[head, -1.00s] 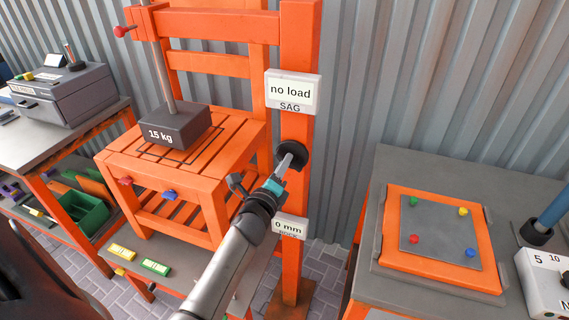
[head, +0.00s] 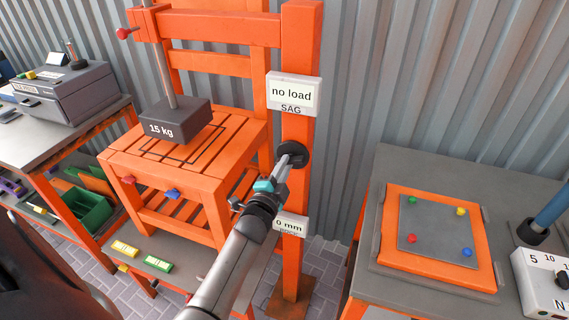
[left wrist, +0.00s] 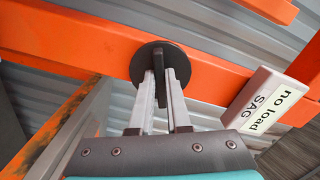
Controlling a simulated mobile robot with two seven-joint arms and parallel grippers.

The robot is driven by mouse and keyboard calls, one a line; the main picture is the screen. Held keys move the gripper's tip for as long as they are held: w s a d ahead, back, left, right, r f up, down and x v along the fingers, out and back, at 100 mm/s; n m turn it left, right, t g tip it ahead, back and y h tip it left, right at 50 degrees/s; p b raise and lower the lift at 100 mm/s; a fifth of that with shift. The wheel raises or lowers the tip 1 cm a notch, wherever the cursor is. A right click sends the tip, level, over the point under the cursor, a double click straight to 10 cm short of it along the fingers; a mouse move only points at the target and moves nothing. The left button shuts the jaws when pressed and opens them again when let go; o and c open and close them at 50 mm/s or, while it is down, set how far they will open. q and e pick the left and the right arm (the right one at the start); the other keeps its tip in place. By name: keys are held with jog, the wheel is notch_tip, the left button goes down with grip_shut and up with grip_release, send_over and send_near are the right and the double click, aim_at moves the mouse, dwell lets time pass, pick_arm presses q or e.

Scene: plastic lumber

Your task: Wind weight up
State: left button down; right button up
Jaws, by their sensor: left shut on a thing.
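The dark block marked "15 kg" (head: 172,122) hangs on a metal rod above the orange slatted stool (head: 195,150), with a gap between them. A round black knob (head: 306,155) sits on the orange upright post (head: 300,190). My left gripper (head: 290,156) is at this knob. In the left wrist view my left gripper (left wrist: 160,95) is shut on the knob's raised bar, in front of the black disc (left wrist: 160,58). A sign reads "no load" SAG (head: 293,93), and a lower one reads "0 mm" (head: 290,226). My right gripper is not in view.
A grey bench (head: 430,175) at right holds an orange tray (head: 390,255) with a grey plate and coloured pegs, and a white dial box (head: 540,285). A left bench (head: 60,130) carries a grey case. A corrugated wall stands close behind.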

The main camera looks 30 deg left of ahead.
pick_arm(q)
jog(key=shift+w+d+r+n+p, duration=0.1)
jog(key=shift+d+n+p, duration=0.2)
jog(key=shift+n, duration=4.9)
jog(key=shift+d+f+n+p, duration=0.15)
jog(key=shift+n+p, duration=0.2)
jog(key=shift+n, duration=4.85)
jog(key=shift+w+d+r+n+p, duration=0.1)
jog(key=shift+d+r+n+p, duration=0.2)
jog(key=shift+n, duration=4.9)
jog(key=shift+a+f, duration=0.1)
jog(key=c, duration=0.9)
grip_release()
jog(key=shift+s, duration=0.15)
